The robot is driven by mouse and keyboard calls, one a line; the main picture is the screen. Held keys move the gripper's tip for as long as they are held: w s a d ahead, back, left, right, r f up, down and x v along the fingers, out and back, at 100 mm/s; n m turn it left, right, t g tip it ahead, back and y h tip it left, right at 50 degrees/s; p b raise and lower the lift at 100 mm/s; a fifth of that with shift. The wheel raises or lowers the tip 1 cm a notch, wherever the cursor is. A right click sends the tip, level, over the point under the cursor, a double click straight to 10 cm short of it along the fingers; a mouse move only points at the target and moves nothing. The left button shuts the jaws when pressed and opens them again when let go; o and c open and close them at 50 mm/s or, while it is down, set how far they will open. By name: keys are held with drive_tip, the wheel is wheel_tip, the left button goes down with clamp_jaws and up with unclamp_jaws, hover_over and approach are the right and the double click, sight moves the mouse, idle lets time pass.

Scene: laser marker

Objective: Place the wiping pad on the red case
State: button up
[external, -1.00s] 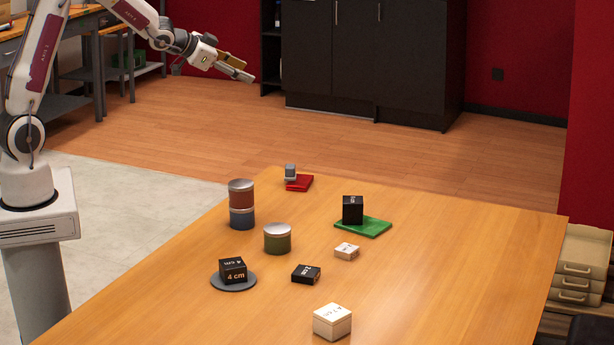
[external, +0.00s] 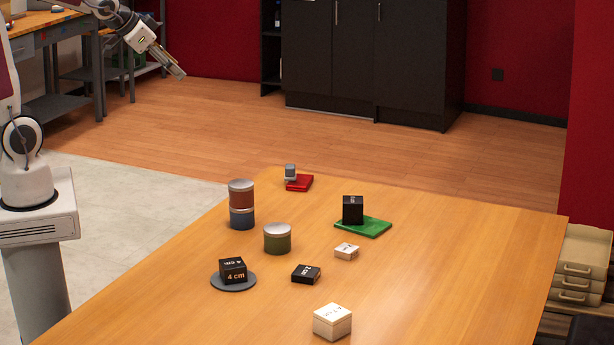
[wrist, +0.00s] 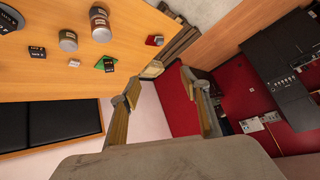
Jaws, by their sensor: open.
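A flat red piece (external: 303,184), possibly the red case, lies at the far end of the table; it also shows in the wrist view (wrist: 158,40). A small grey block (external: 290,170) stands at its left edge, on it or just behind it; I cannot tell which. A flat green piece (external: 375,228) lies to the right with a black block (external: 352,208) on it. I cannot tell which thing is the wiping pad. My gripper (external: 180,72) is open and empty, up and left of the table; its spread fingers show in the wrist view (wrist: 163,100).
A red-brown can (external: 241,194) sits on a blue can (external: 242,218), beside a green can (external: 277,240). A black cube (external: 232,268) stands on a grey disc (external: 246,285). A black box (external: 306,274) and white boxes (external: 332,322) (external: 346,251) lie nearer. The table's right side is clear.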

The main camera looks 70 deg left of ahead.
drive_tip(key=s+d+f+g+h, duration=0.1)
drive_tip(key=s+d, duration=0.3)
drive_tip(key=s, duration=0.5)
drive_tip(key=s+d+f+g+h, duration=0.1)
drive_tip(key=s+d, duration=0.4)
drive_tip(key=s, duration=0.5)
drive_tip(key=shift+f+g+h, duration=0.3)
drive_tip(key=shift+f, duration=0.45)
drive_tip(key=shift+o, duration=0.6)
